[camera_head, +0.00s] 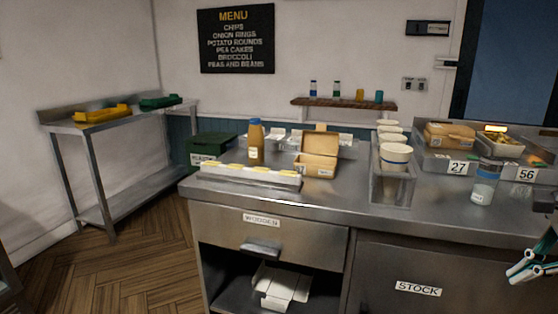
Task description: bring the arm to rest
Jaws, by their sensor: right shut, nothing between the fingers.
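My right gripper (521,269) shows at the right edge of the head view, in front of the counter's stock door. Its fingers are shut with nothing between them. Most of my right arm is cut off by the frame edge. My left gripper is not in view. The steel counter (340,203) stands behind the right gripper, and a clear shaker (484,186) with a dark lid stands on it, above the gripper in the picture.
On the counter are an open brown box (317,164), a sauce bottle (255,142), a cup holder (391,187) with paper cups, and trays numbered 27 and 56. A steel side table (75,130) stands at left. The wooden floor (140,270) between is clear.

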